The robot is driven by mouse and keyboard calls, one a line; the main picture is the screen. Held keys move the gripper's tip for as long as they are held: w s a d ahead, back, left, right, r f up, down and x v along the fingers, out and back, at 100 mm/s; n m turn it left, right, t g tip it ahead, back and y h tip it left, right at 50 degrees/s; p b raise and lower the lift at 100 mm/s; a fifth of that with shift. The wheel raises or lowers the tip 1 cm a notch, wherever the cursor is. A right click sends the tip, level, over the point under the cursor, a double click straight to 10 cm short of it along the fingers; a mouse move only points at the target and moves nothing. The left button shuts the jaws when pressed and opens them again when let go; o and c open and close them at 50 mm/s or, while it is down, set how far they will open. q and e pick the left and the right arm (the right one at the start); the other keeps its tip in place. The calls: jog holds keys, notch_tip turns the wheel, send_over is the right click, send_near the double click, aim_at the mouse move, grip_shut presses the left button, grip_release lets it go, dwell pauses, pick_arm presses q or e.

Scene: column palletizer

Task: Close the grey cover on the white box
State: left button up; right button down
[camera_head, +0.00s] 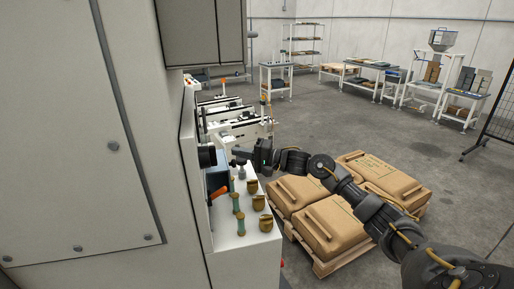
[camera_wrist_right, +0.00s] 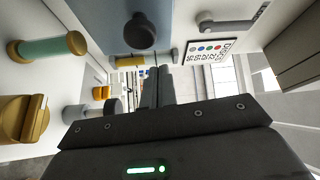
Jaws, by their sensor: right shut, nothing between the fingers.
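A white box-like housing (camera_head: 245,235) stands against the large pale cabinet, with green-and-brass and brass fittings on its top. A blue-grey panel (camera_wrist_right: 105,20) with a black round knob (camera_wrist_right: 140,32) shows in the right wrist view; I cannot tell for sure whether it is the grey cover. My right gripper (camera_head: 238,160) reaches in from the right above the housing's far part. In the wrist view its fingers (camera_wrist_right: 158,85) are together and empty, apart from the knob in the picture. My left gripper is not in view.
A pallet (camera_head: 325,264) of brown sacks (camera_head: 330,225) stands right of the housing, under my right arm. The pale cabinet (camera_head: 85,130) blocks the left, with a grey box (camera_head: 202,32) overhead. An orange handle (camera_head: 218,193) sticks out nearby. Open floor (camera_head: 350,120) lies beyond.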

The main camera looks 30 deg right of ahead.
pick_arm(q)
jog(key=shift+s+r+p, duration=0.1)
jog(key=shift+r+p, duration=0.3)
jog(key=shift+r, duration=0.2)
pick_arm(e)
jog(key=s, duration=0.1)
jog(key=s+a, duration=0.1)
jog(key=s, duration=0.1)
jog(key=shift+a+f, duration=0.15)
jog(key=shift+f, duration=0.15)
